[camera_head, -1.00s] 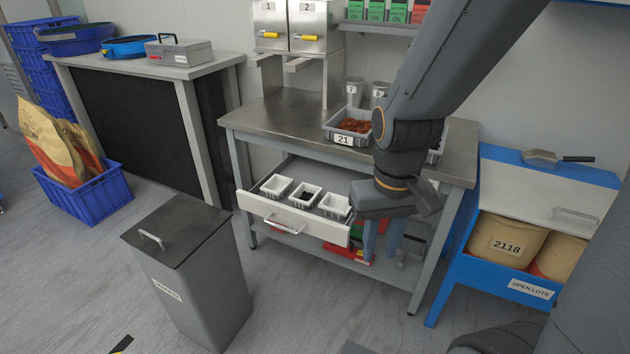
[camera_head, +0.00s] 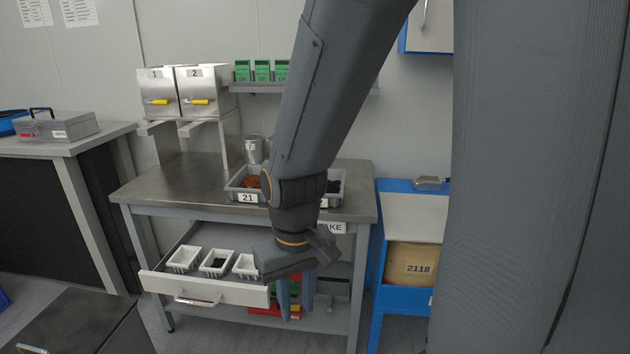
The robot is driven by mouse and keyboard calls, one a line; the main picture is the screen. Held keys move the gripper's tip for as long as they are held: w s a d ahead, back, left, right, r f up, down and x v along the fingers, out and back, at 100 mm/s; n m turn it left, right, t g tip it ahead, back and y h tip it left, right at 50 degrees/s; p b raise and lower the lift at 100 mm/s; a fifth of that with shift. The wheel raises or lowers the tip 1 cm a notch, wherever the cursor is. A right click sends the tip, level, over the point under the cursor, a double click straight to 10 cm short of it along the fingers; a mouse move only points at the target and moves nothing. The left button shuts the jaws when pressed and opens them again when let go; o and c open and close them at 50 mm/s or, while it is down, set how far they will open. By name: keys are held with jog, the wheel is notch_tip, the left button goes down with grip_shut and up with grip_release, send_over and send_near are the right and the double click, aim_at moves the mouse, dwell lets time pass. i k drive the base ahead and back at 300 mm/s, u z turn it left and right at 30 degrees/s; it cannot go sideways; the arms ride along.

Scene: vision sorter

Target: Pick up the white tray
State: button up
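Three small white trays sit in a row in the open drawer (camera_head: 205,290) under the steel bench. The left white tray (camera_head: 184,268) looks empty. The middle white tray (camera_head: 215,272) holds something dark. The right white tray (camera_head: 245,274) is closest to my gripper, and its contents are hard to make out. My gripper (camera_head: 296,303) points down just right of the drawer's right end. Its two blue-grey fingers are apart with nothing visible between them. The gripper body lies close to the right tray in the picture; I cannot tell the depth gap.
The steel bench (camera_head: 178,190) carries a grey bin marked 21 (camera_head: 246,197), partly behind my arm. Two dispensers (camera_head: 180,90) stand at the back left. A grey lidded bin (camera_head: 75,325) is at the lower left. A blue cabinet (camera_head: 394,300) stands right of the bench.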

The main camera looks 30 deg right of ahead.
aim_at(215, 264)
jog(key=u, duration=0.3)
jog(key=k, duration=0.4)
jog(key=u, duration=0.9)
jog(key=i, duration=0.7)
jog(key=z, duration=1.15)
jog(key=i, duration=0.55)
jog(key=z, duration=0.6)
